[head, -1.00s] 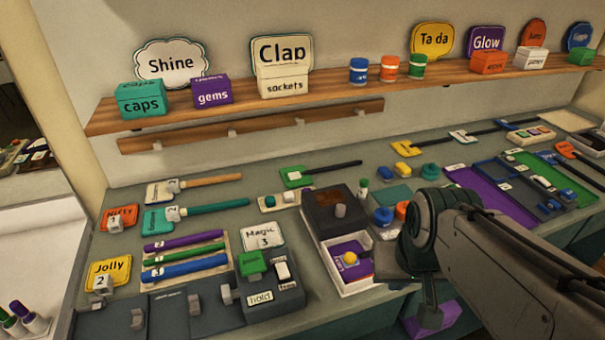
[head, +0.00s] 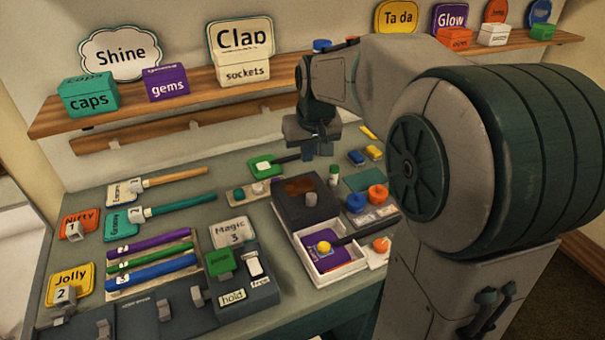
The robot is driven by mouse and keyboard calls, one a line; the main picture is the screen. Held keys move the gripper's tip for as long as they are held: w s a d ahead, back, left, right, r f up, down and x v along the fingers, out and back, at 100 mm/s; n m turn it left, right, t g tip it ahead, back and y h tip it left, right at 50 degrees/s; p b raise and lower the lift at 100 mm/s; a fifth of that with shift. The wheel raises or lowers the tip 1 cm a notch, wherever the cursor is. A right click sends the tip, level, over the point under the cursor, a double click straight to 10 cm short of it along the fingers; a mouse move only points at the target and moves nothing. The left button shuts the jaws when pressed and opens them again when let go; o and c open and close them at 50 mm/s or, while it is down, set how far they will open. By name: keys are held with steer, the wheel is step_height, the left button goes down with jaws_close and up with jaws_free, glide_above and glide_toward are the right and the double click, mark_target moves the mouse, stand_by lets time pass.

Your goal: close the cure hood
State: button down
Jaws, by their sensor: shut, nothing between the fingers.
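The cure hood appears to be the dark box (head: 293,205) with a brownish window on top and a grey knob (head: 311,199) at its front. It sits over the rear of a white tray (head: 332,275). The tray's front part is uncovered, and a purple piece with a yellow disc (head: 323,247) lies there. My gripper (head: 326,152) is raised behind and slightly right of the hood, pointing down, apart from the knob. It is shut and empty. My arm hides part of the shelf and the table's right side.
Blue (head: 355,203) and orange (head: 378,194) round pots stand right of the hood. A shelf (head: 160,107) runs along the wall.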

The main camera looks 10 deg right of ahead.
mark_target(306, 192)
steer(key=x, duration=1)
steer(key=shift+w+d+p, duration=0.1)
steer(key=shift+w+p, duration=0.05)
steer(key=shift+p, duration=0.25)
steer(key=s, duration=0.3)
steer(key=shift+s+r+p, duration=0.15)
steer(key=shift+p, duration=0.2)
steer(key=shift+s, duration=0.35)
steer(key=shift+d, duration=0.1)
